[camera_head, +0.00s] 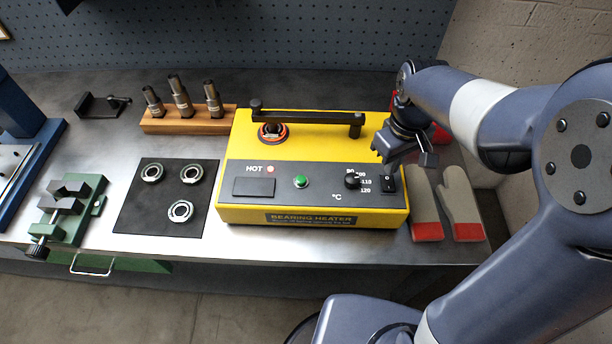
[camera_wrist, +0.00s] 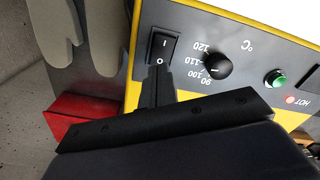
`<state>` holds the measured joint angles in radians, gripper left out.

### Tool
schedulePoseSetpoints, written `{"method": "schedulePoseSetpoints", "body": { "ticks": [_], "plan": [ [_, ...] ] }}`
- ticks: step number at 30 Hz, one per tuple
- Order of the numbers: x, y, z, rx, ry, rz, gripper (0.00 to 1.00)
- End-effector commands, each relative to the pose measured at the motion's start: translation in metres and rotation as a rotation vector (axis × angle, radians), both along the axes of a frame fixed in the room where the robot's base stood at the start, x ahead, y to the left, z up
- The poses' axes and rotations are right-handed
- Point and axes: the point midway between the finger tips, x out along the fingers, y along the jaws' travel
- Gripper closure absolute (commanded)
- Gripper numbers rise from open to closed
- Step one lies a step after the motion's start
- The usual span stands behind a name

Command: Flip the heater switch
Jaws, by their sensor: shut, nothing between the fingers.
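The yellow bearing heater (camera_head: 228,200) stands on the bench with a grey front panel. Its black rocker switch (camera_head: 388,184), marked I and O, is at the panel's right end; it also shows in the wrist view (camera_wrist: 163,48). Which side is pressed I cannot tell. My gripper (camera_head: 384,158) is just behind and above the switch, pointing down. In the wrist view its fingers (camera_wrist: 156,84) are shut and empty, with the tips close to the O end of the switch. Whether they touch it I cannot tell.
A temperature knob (camera_head: 352,180) sits just left of the switch, then a green button (camera_head: 301,182) and a reddish HOT lamp (camera_head: 271,169). Gloves (camera_head: 444,205) lie right of the heater. A black mat (camera_head: 130,220) with bearing rings lies left.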

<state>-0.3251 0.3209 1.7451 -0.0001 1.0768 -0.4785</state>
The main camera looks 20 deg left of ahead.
Motion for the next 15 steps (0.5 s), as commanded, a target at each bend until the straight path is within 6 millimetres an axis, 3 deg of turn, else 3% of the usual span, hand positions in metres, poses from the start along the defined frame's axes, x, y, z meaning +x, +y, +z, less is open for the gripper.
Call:
{"method": "schedulePoseSetpoints", "body": {
  "ticks": [15],
  "plan": [
    [0.0, 0.0, 0.045, 0.001, -0.002, 0.0, 1.0]
  ]
}}
